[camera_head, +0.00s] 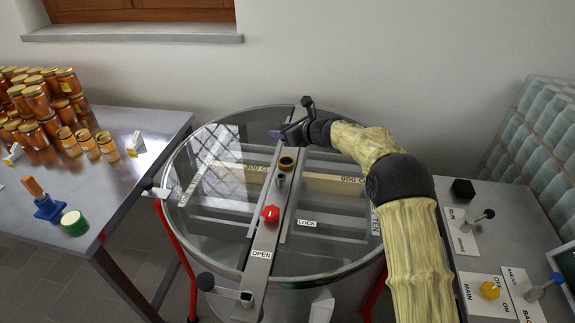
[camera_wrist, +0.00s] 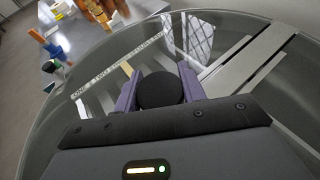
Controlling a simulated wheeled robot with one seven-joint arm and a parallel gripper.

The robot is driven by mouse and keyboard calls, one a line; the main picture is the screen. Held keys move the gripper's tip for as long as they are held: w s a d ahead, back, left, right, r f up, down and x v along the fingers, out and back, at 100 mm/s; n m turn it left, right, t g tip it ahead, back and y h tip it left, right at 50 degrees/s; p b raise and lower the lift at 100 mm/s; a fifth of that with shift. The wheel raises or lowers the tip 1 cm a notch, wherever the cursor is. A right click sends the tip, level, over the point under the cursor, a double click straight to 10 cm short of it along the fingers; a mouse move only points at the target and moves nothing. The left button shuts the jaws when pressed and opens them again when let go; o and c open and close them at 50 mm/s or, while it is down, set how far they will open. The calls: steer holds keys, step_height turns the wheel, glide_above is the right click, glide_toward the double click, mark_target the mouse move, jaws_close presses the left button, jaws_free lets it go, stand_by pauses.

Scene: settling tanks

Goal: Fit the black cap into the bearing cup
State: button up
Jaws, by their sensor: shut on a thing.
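My gripper (camera_wrist: 158,88) is shut on the black cap (camera_wrist: 158,92), a round dark disc between the two purple fingers in the wrist view. In the head view my gripper (camera_head: 282,133) is over the far part of the tank's crossbar, and the cap cannot be made out there. A brass-coloured ring with a dark opening, which looks like the bearing cup (camera_head: 287,163), stands on the crossbar nearer the camera than my gripper. The cap is apart from it. The cup cannot be made out in the wrist view.
The round tank (camera_head: 222,268) has a clear lid and a metal crossbar (camera_head: 259,262) with a red knob (camera_head: 271,214). A left table (camera_head: 150,120) holds several honey jars.

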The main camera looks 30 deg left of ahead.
steer(key=shift+f, duration=0.1)
glide_above(283, 162)
step_height(283, 162, down, 6)
steer(key=shift+w+a+p, duration=0.1)
steer(key=shift+p, duration=0.3)
steer(key=shift+s+a, duration=0.1)
steer(key=shift+s, duration=0.15)
steer(key=shift+w+d+f, duration=0.15)
steer(key=shift+w+d, duration=0.05)
steer(key=shift+d+f, duration=0.1)
steer(key=shift+f, duration=0.2)
steer(key=shift+f+p, duration=0.3)
steer(key=shift+f, duration=1.15)
steer(key=shift+s, duration=0.1)
